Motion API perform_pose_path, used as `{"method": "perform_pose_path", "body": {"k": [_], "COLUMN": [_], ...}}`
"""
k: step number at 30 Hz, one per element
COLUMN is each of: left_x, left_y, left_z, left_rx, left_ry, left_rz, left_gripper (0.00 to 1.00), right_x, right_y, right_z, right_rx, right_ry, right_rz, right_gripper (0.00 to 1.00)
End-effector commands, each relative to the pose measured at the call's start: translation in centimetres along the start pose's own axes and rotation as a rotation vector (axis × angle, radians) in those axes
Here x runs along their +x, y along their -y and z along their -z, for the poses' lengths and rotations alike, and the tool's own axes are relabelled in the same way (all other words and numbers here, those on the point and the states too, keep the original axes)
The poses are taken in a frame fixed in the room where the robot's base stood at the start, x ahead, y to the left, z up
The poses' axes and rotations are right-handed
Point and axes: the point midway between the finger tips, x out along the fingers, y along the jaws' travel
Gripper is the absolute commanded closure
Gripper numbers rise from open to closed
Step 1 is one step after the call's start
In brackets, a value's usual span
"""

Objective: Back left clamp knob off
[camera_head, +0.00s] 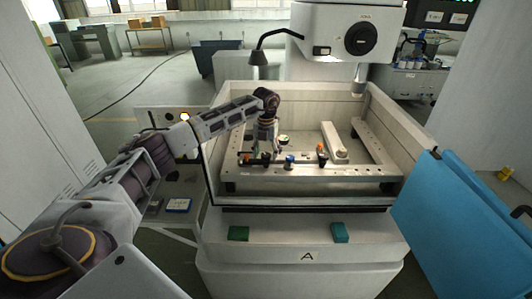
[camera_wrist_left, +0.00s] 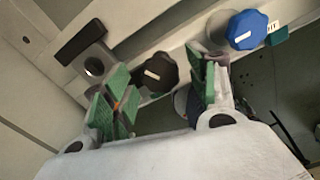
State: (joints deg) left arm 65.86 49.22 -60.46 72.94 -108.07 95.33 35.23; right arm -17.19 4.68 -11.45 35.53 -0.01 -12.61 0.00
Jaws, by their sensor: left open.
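My left gripper (camera_head: 264,143) reaches into the machine tank from the left and points down over the left part of the front clamp bar (camera_head: 305,174). In the left wrist view its green-padded fingers (camera_wrist_left: 155,82) are apart and hold nothing. A black knob (camera_wrist_left: 161,71) with a white mark shows between and beyond the fingertips; I cannot tell whether a finger touches it. A blue knob (camera_wrist_left: 246,29) with a white mark is to its right, outside the fingers; it also shows in the head view (camera_head: 289,160). My right gripper is not in view.
The tank's pale wall (camera_head: 405,112) encloses the work area. An orange-topped clamp part (camera_head: 321,149) stands right of the blue knob. A pale arm-like block (camera_head: 335,140) lies behind it. The machine head (camera_head: 335,32) hangs above. A blue panel (camera_head: 450,215) stands at right.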

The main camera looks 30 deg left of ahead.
Motion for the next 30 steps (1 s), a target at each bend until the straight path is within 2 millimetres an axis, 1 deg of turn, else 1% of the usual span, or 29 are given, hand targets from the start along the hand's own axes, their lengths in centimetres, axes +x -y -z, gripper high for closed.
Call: {"method": "perform_pose_path", "body": {"k": [5,11,17,30], "left_x": [-0.1,-1.1,-3.3,-9.7], "left_y": [0.0,0.0,0.0,0.0], "left_z": [0.0,0.0,0.0,-0.1], "left_rx": [0.001,0.001,0.001,0.0], "left_ry": [-0.001,0.0,0.001,0.002], "left_rz": [0.0,0.0,0.001,0.001], "left_gripper": [0.42,0.42,0.42,0.42], "right_x": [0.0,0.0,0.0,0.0], "right_y": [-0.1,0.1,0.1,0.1], "right_z": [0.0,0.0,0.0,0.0], "right_rx": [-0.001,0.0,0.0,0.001], "right_ry": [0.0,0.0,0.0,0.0], "right_rz": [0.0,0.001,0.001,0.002], "right_gripper": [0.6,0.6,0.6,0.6]}}
